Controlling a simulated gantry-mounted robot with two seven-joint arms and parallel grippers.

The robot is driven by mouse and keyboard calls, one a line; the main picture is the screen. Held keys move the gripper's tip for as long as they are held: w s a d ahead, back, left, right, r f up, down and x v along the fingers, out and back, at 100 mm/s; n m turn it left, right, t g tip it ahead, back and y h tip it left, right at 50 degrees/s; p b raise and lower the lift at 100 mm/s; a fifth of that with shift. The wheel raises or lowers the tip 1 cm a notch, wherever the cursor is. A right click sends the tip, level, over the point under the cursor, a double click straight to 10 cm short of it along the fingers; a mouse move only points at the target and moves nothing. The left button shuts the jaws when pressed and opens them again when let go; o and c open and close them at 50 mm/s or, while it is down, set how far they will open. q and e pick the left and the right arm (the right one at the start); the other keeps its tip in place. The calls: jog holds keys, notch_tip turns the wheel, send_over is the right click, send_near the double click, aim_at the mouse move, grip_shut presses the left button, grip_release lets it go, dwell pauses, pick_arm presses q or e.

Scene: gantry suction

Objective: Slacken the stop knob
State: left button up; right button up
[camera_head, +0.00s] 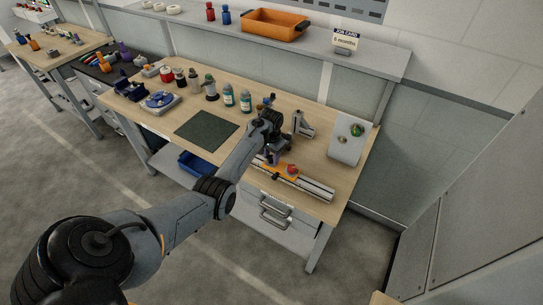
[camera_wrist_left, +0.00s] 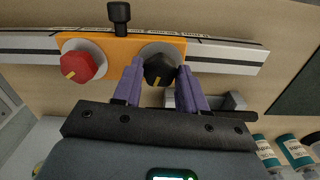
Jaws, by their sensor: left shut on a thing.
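An orange stop block (camera_wrist_left: 120,47) sits on a grey rail with a scale (camera_wrist_left: 225,56); in the head view the rail (camera_head: 312,187) lies along the bench's front right. The block carries a red knob (camera_wrist_left: 83,66) and a black knob (camera_wrist_left: 159,70), each with a yellow mark on a pale round base. In the head view the red knob (camera_head: 291,169) shows beside my left gripper (camera_head: 271,158), whose arm hides the black knob.
A white panel with a green knob (camera_head: 357,130) stands at the bench's right end. A metal bracket (camera_head: 302,122) stands behind the rail. Teal-labelled bottles (camera_head: 229,94) and a dark mat (camera_head: 206,130) lie to the left. An orange bin (camera_head: 275,25) is on the shelf.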

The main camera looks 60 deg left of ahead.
pick_arm(q)
jog(key=shift+r+n+p, duration=0.15)
jog(key=shift+n+p, duration=1.05)
jog(key=shift+p, duration=0.05)
jog(key=shift+n+p, duration=0.55)
jog(key=shift+n, duration=0.55)
jog(key=shift+n+p, duration=0.35)
jog(key=shift+n, duration=0.65)
jog(key=shift+f, duration=0.2)
jog(key=o, duration=1.1)
jog(key=shift+c, duration=0.2)
jog(key=shift+r, duration=0.15)
